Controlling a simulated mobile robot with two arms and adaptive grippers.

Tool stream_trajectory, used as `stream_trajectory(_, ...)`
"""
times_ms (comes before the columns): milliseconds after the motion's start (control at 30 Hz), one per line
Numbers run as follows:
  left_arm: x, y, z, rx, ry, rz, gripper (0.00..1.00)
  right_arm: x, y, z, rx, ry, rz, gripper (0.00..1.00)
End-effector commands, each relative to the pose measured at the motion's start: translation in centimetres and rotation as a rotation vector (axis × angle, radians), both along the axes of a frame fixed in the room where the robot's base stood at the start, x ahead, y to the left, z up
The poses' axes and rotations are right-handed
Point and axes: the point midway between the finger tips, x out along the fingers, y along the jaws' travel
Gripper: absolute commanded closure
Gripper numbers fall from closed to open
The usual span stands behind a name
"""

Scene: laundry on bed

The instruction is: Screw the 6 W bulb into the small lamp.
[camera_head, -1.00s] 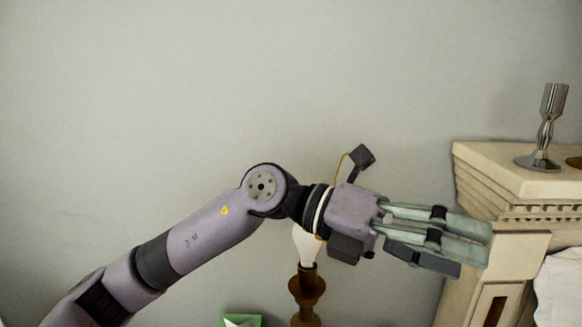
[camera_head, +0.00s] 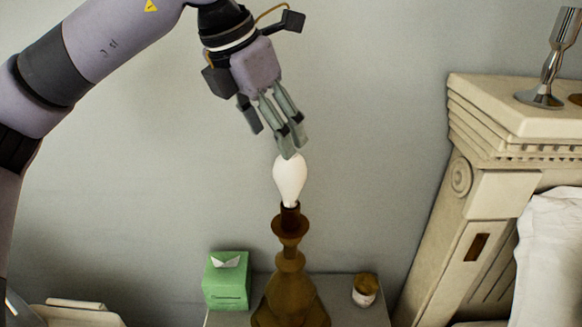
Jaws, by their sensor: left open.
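A white bulb (camera_head: 290,180) stands upright in the top of the small brown lamp (camera_head: 290,290), on a bedside table (camera_head: 358,314). Whether it is screwed in fully I cannot tell, and no wattage marking is legible. My left gripper (camera_head: 276,140) is open and points down just above the bulb. Its fingertips are at or near the bulb's top in the picture; whether they touch it I cannot tell. Nothing shows between the fingers. My right gripper is not in view.
A green tissue box (camera_head: 227,283) stands left of the lamp and a small jar (camera_head: 365,290) right of it. A carved headboard (camera_head: 510,120) with a metal candlestick (camera_head: 550,60) on top and a white pillow (camera_head: 550,255) are at the right. The wall behind is bare.

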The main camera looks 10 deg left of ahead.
Motion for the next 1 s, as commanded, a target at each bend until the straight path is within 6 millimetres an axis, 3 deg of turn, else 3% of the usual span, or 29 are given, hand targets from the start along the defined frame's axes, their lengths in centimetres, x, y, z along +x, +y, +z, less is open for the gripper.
stream_trajectory(533,3.3,-2.3,-9.8,-0.001,0.005,-0.002,0.39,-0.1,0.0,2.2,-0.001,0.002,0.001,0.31)
stream_trajectory(733,4.0,-2.8,-11.8,-0.002,0.003,-0.002,0.39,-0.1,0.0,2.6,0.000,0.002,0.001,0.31)
stream_trajectory(1000,4.3,-2.9,-12.5,-0.003,0.000,-0.002,0.39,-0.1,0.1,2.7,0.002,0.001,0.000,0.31)
